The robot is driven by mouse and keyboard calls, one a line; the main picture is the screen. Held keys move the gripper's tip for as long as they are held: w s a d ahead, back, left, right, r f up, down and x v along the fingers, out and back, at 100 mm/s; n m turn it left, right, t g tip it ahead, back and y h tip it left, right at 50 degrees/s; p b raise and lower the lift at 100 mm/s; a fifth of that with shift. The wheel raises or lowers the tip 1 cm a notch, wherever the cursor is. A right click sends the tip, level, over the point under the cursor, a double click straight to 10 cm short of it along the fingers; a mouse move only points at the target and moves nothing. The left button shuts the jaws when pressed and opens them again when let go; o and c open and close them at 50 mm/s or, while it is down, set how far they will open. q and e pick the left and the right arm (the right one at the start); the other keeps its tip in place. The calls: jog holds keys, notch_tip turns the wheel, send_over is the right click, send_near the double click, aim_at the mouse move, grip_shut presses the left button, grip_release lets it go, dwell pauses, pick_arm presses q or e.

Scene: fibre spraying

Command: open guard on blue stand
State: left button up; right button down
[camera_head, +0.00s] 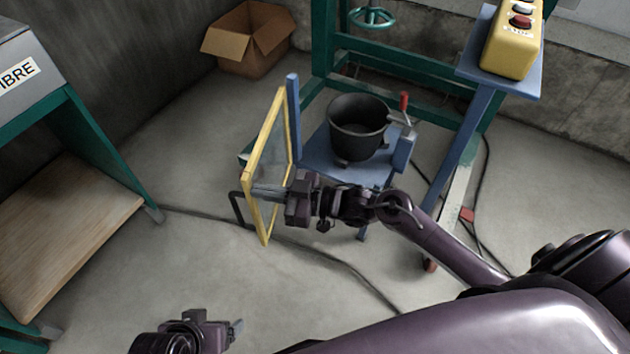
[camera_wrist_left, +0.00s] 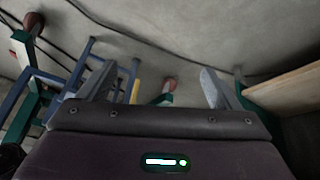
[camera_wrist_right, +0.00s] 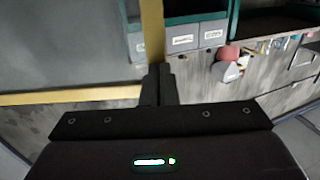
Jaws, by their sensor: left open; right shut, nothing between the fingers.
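The guard (camera_head: 267,226) is a clear panel in a yellow frame, hinged at a blue post (camera_head: 293,117) on the left of the blue stand (camera_head: 335,168). It stands swung out to the left side, leaving the stand's front uncovered. My right gripper (camera_head: 258,192) is shut and empty, its fingers against or very near the panel; I cannot tell whether they touch. The yellow frame (camera_wrist_right: 152,35) also shows in the right wrist view, just beyond the shut fingers (camera_wrist_right: 158,82). My left gripper (camera_head: 236,330) is open and empty, low at the front, far from the guard.
A black pot (camera_head: 358,126) sits on the blue stand, beside a red-knobbed lever (camera_head: 404,104). A yellow button box (camera_head: 511,40) stands at right. A wooden-shelved bench (camera_head: 65,220) is at left, a cardboard box (camera_head: 249,40) behind. Cables cross the floor.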

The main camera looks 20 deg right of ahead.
jog(key=w+a+m+t+h, duration=0.1)
jog(key=a, duration=0.1)
jog(key=w+a+m+t+h, duration=0.1)
jog(key=w+a, duration=0.1)
jog(key=w+a+m+t+h+p, duration=0.1)
jog(key=a, duration=0.2)
jog(key=shift+w+a+r+t, duration=0.1)
jog(key=shift+w+t, duration=0.1)
jog(key=shift+t, duration=0.1)
pick_arm(q)
jog(key=shift+w+a+r+b, duration=0.1)
jog(key=shift+w+b, duration=0.05)
jog(key=shift+b, duration=0.5)
pick_arm(e)
jog(key=w+a+m+t+h, duration=0.1)
jog(key=w+a+m+h, duration=0.1)
jog(key=w+a, duration=0.3)
jog(key=shift+w+a+t+h, duration=0.4)
jog(key=shift+w, duration=0.65)
pick_arm(q)
jog(key=shift+s, duration=0.2)
jog(key=shift+s, duration=0.1)
pick_arm(e)
jog(key=shift+s+d, duration=0.1)
jog(key=shift+s, duration=0.05)
